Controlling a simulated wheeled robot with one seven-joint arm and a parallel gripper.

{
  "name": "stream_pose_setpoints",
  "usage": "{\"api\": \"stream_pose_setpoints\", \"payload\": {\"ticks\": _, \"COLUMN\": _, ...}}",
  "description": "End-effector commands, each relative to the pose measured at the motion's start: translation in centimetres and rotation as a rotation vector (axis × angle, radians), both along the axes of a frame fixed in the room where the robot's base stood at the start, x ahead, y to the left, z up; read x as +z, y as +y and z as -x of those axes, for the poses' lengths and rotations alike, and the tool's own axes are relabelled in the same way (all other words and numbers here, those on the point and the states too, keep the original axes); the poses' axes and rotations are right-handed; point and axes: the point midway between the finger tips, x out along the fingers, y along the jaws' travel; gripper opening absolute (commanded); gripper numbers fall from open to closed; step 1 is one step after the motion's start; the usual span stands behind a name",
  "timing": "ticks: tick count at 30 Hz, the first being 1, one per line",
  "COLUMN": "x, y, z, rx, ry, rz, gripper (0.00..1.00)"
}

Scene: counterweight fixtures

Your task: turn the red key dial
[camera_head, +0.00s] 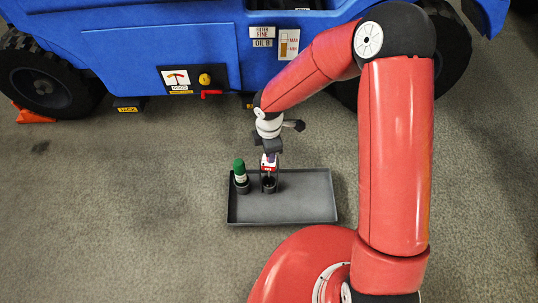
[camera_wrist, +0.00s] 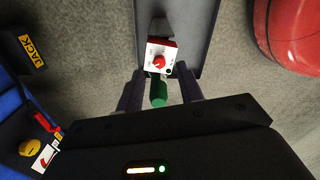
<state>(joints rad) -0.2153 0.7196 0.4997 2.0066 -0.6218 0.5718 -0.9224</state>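The red key dial (camera_wrist: 159,60) sits on the white face of a small box (camera_wrist: 154,49), in line with my fingertips in the wrist view. In the head view the small white and red box (camera_head: 269,161) shows just below my gripper, above a dark round holder in the tray. My gripper (camera_wrist: 160,72) points down at it; its two dark fingers stand apart, one to each side. I see no clear contact between fingers and dial. The fingers partly hide the box in the head view (camera_head: 269,170).
A green-capped bottle (camera_head: 239,170) stands in a holder left of the box; it also shows in the wrist view (camera_wrist: 158,94). Both are in a dark grey tray (camera_head: 306,200) with a bare right half. A blue vehicle (camera_head: 137,55) with wheels stands behind. Carpet is clear around the tray.

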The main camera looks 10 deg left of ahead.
Motion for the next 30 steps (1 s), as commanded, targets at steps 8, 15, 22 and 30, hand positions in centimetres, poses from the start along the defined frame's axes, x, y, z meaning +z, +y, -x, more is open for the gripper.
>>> {"api": "stream_pose_setpoints", "payload": {"ticks": 8, "x": -2.7, "y": 0.0, "z": 0.0, "rx": 0.0, "ry": -0.001, "rz": 0.0, "gripper": 0.37}}
{"api": "stream_pose_setpoints", "payload": {"ticks": 15, "x": -2.8, "y": 0.0, "z": 0.0, "rx": -0.002, "ry": -0.001, "rz": 0.0, "gripper": 0.37}}
{"api": "stream_pose_setpoints", "payload": {"ticks": 22, "x": -2.8, "y": 0.0, "z": 0.0, "rx": -0.002, "ry": -0.001, "rz": 0.0, "gripper": 0.11}}
{"api": "stream_pose_setpoints", "payload": {"ticks": 30, "x": -2.8, "y": 0.0, "z": 0.0, "rx": -0.006, "ry": -0.001, "rz": 0.0, "gripper": 0.0}}
